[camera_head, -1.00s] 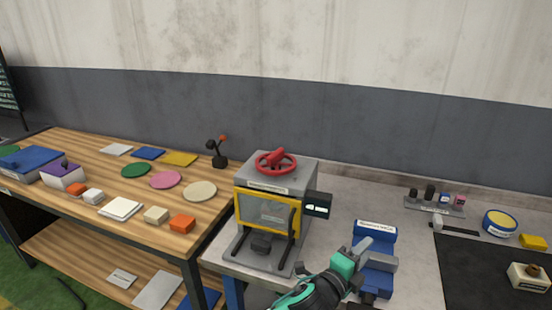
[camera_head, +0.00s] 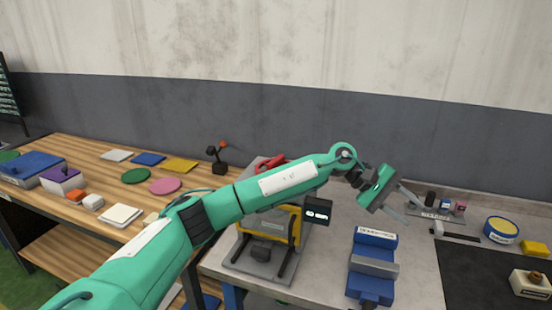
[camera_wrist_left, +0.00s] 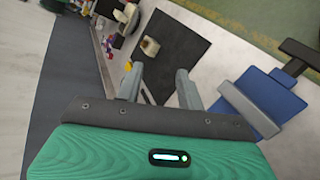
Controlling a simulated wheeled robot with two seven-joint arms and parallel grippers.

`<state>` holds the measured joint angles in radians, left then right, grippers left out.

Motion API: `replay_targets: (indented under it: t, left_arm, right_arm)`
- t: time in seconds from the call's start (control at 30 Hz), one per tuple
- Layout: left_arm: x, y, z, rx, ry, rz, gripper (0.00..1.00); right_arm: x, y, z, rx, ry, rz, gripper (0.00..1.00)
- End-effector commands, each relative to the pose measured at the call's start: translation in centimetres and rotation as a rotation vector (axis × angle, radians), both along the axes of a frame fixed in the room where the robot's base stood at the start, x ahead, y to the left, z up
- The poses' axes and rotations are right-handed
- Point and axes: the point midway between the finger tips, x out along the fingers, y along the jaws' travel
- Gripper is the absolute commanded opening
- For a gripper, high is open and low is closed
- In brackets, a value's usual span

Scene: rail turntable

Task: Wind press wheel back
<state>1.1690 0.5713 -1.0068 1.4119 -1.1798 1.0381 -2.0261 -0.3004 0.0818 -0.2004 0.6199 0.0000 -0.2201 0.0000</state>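The press (camera_head: 262,268) is a grey box with a yellow-framed front window, standing on the grey bench. Its red wheel (camera_head: 270,162) is on top, mostly hidden behind my left arm, which crosses in front of the press. My left gripper (camera_head: 415,214) is right of the press, above the bench, pointing down to the right. Its fingers are apart and nothing is between them. In the left wrist view the open fingers (camera_wrist_left: 160,78) show over the bench with the wheel out of sight. My right gripper is not in view.
A blue vise (camera_head: 374,264) stands right of the press and also shows in the left wrist view (camera_wrist_left: 262,102). A black mat (camera_head: 490,275), a yellow-topped round tin (camera_head: 501,229) and a small tool rack lie further right. A wooden table (camera_head: 100,160) with coloured discs and blocks stands left.

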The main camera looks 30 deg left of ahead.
Motion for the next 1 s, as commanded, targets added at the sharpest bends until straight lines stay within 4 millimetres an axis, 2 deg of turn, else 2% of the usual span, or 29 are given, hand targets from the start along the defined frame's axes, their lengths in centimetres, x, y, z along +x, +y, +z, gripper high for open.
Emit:
replay_targets:
  t: [0.1, 0.17, 0.27, 0.3, 0.5, 0.6, 0.7, 0.8, 0.87, 1.0]
  left_arm:
    - [2.0, 5.5, 1.5, 0.249, -0.139, -0.084, 0.38]
    - [2.7, 8.6, 2.4, 0.374, -0.188, -0.13, 0.38]
    - [3.5, 14.4, 4.5, 0.573, -0.242, -0.205, 0.38]
    - [3.6, 16.8, 5.7, 0.649, -0.254, -0.232, 0.38]
    - [2.2, 28.3, 12.1, 0.951, -0.225, -0.355, 0.38]
    - [0.9, 32.3, 14.7, 1.036, -0.184, -0.396, 0.38]
    - [-0.1, 34.6, 16.4, 1.08, -0.152, -0.422, 0.38]
    - [-0.7, 35.6, 16.9, 1.098, -0.136, -0.437, 0.38]
    - [-0.8, 35.8, 16.7, 1.101, -0.132, -0.44, 0.38]
    - [-0.8, 35.8, 15.0, 1.101, -0.13, -0.443, 0.38]
  right_arm:
    - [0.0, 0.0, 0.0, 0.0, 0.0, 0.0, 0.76]
    - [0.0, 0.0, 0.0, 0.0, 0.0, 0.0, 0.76]
    - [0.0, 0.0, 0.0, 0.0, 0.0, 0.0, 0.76]
    - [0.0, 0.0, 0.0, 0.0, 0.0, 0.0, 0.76]
    - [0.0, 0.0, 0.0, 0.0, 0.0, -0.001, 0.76]
    - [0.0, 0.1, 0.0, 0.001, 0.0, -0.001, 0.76]
    - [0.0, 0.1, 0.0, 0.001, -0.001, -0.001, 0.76]
    - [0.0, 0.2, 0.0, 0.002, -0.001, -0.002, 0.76]
    - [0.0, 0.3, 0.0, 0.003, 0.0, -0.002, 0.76]
    - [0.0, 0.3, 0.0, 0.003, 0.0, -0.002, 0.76]
